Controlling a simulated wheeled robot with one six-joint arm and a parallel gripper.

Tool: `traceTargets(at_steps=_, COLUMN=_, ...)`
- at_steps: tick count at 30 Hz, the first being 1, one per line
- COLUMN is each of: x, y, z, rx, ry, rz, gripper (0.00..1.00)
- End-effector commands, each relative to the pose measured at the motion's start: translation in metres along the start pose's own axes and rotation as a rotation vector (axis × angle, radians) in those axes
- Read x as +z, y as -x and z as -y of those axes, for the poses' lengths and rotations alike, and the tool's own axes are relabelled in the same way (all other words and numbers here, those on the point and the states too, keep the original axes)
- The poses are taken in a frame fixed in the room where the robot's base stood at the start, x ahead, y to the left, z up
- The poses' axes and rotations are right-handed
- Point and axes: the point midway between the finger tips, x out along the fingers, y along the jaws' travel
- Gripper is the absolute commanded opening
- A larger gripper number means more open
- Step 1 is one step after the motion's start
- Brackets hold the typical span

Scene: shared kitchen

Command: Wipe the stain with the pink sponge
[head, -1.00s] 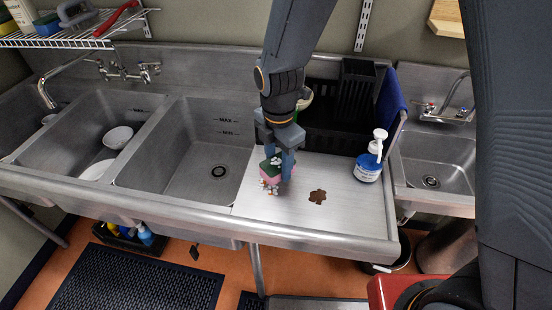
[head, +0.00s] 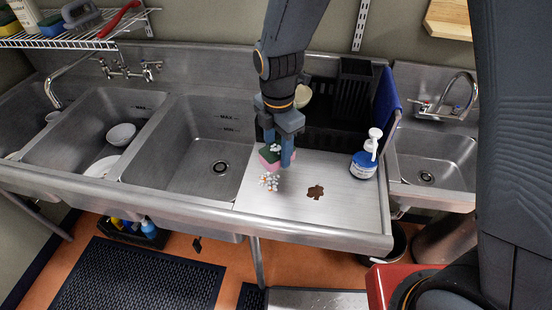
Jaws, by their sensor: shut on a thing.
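The pink sponge (head: 269,162) has a dark green top. My gripper (head: 278,157) points down and is shut on it, over the left part of the steel drainboard (head: 345,217). Whether the sponge touches the board or hangs just above it, I cannot tell. The stain (head: 315,192) is a dark brown irregular patch on the board, to the right of the sponge and nearer the front. It is in full view and apart from the sponge.
Small pale bits (head: 269,183) lie in front of the sponge. A blue-and-white pump bottle (head: 364,164) stands right of the stain. A black rack (head: 325,125) is behind my gripper. An empty sink basin (head: 190,150) lies to the left. The board's front right is clear.

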Motion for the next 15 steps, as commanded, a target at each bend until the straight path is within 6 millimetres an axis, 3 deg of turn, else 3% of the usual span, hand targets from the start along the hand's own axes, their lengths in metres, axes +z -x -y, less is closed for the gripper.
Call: traceTargets(at_steps=15, x=-0.037, y=0.035, z=0.041, rx=0.002, ry=0.003, rz=0.0, gripper=0.16)
